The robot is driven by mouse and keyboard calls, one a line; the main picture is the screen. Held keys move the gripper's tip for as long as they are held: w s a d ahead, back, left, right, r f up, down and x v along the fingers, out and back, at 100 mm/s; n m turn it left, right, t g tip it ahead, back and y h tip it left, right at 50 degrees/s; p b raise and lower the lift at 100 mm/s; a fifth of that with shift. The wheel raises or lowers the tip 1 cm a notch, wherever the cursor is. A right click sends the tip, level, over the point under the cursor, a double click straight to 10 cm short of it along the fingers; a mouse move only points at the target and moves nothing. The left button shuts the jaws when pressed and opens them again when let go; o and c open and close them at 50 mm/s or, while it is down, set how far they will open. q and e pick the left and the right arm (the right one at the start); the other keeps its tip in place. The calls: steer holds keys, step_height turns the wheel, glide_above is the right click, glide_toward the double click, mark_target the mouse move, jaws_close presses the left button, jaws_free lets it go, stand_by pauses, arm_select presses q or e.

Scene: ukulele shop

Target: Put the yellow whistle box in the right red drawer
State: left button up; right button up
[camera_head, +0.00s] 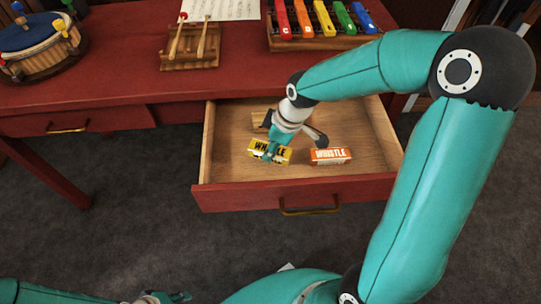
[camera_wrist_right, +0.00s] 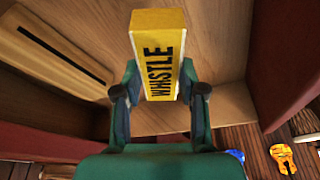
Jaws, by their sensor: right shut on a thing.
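The yellow whistle box (camera_head: 283,155) is between the fingers of my right gripper (camera_head: 268,152), inside the open right red drawer (camera_head: 247,196). In the right wrist view the yellow box (camera_wrist_right: 158,50) stands out between the two fingers of my right gripper (camera_wrist_right: 160,92), its black lettering showing. I cannot tell whether the box touches the drawer floor. An edge of the box is hidden by the fingers in the head view. My left gripper (camera_head: 160,298) shows only partly at the bottom edge, and its fingers are unclear.
An orange whistle box (camera_head: 330,156) lies in the drawer, right of the yellow one. A wooden slotted piece (camera_wrist_right: 55,48) lies behind, partly hidden in the head view. A xylophone (camera_head: 322,20), beaters (camera_head: 190,45) and drum (camera_head: 38,42) are on the table.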

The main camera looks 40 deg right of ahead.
steer(key=shift+f+b, duration=0.3)
steer(key=shift+f, duration=1.5)
steer(key=shift+f, duration=0.1)
steer(key=o, duration=0.9)
steer(key=shift+o, duration=0.2)
steer(key=p+v, duration=0.2)
steer(key=v, duration=1)
steer(key=shift+r+p, duration=0.2)
steer(key=shift+p, duration=0.1)
